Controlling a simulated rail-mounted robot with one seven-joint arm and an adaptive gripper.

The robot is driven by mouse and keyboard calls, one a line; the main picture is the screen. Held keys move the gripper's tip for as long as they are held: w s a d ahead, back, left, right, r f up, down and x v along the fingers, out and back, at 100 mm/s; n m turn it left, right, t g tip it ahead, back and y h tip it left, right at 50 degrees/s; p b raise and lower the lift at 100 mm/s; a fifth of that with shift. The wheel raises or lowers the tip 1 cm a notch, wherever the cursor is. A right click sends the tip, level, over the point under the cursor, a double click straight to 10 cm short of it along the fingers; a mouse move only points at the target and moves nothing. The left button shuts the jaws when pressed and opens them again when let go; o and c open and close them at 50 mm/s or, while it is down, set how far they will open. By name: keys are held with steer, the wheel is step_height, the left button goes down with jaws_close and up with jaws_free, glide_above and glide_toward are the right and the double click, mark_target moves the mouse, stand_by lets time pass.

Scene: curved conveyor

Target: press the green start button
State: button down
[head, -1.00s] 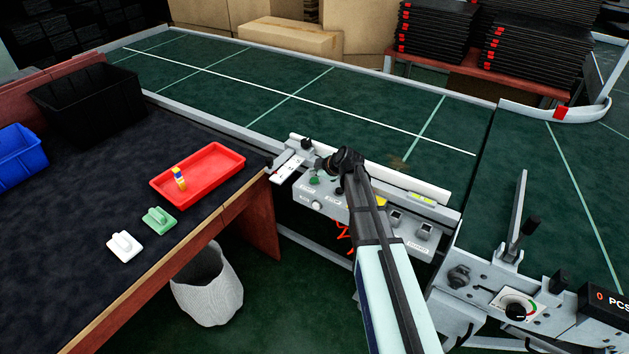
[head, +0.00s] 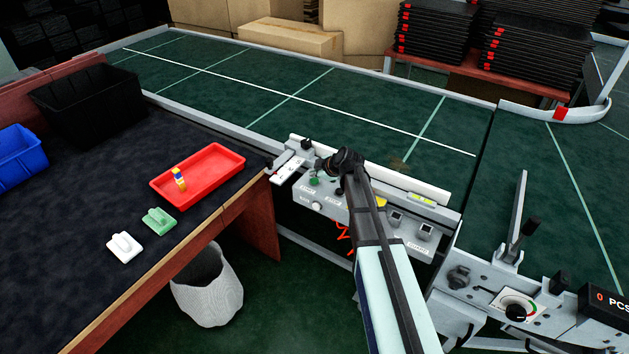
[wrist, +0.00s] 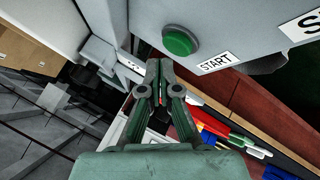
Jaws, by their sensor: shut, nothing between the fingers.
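The green start button (wrist: 179,41) sits on a grey panel in the wrist view, beside a white label reading START (wrist: 217,63). In the head view the green button (head: 314,181) is on the front of the grey control box (head: 328,206). My gripper (wrist: 160,65) is shut and empty. In the wrist view its fingertips lie just below and left of the button in the picture, apart from it. In the head view my gripper (head: 325,165) is by the top of the control box, close to the button; its fingertips are hard to make out.
The control box has other switches and a yellow-marked part (head: 380,202). A white rail (head: 415,186) runs along the conveyor (head: 310,95) behind it. A wastebasket (head: 207,290) stands below.

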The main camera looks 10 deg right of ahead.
mark_target(315, 181)
steer(key=shift+f+b, duration=0.85)
steer(key=shift+b, duration=0.6)
stand_by(0.6)
steer(key=shift+r, duration=0.1)
stand_by(0.4)
steer(key=shift+r, duration=0.75)
steer(key=shift+r, duration=0.1)
steer(key=shift+r+p, duration=0.55)
steer(key=shift+r, duration=1.85)
